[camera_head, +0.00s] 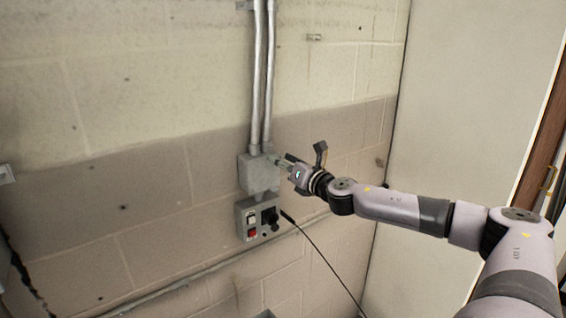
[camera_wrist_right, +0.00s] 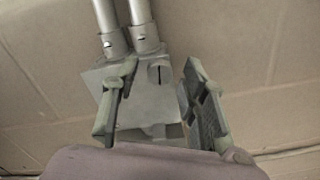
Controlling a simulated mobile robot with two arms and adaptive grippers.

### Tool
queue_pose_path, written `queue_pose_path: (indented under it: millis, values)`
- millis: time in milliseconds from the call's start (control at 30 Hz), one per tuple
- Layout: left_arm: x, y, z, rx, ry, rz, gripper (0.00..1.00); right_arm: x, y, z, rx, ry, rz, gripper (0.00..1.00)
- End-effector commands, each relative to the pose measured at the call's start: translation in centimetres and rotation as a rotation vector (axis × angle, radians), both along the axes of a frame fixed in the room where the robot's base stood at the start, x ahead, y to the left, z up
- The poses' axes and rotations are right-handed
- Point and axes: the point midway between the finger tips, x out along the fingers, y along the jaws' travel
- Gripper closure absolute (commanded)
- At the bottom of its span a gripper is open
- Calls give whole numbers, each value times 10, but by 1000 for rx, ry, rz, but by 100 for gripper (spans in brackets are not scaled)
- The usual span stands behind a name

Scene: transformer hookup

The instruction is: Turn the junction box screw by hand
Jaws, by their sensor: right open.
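The grey junction box (camera_head: 258,176) is fixed to the block wall, below two metal conduits. It also shows in the right wrist view (camera_wrist_right: 140,110), between and behind my fingers. My right gripper (camera_head: 278,161) is at the box's upper right side. In the wrist view its two green-grey fingers (camera_wrist_right: 161,75) stand apart with nothing held between them. A small dark upright mark (camera_wrist_right: 160,74) shows on the box between the fingertips; I cannot tell if it is the screw. Whether the fingers touch the box is unclear. My left gripper is not in view.
Two conduits (camera_head: 262,80) run up the wall from the box. Below it is a smaller box with switches and a red button (camera_head: 251,233), with a black plug (camera_head: 269,220) and cable. A thin pipe (camera_head: 185,282) runs along the lower wall. A pale panel (camera_head: 462,110) stands at right.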

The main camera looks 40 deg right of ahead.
Motion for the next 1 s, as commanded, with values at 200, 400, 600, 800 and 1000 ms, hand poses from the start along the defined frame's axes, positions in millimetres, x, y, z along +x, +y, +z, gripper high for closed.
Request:
queue_pose_path:
  millis: [200,400,600,800,1000]
  values:
    - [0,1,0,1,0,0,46,0,0,0,0,0,0,59]
    - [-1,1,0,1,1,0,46,-5,-2,-1,-3,5,-5,59]
    - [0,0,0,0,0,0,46,-20,-2,-2,-8,9,-11,59]
    - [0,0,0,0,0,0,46,-36,4,0,-13,7,-1,59]
    - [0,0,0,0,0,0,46,-56,7,1,-6,1,4,59]
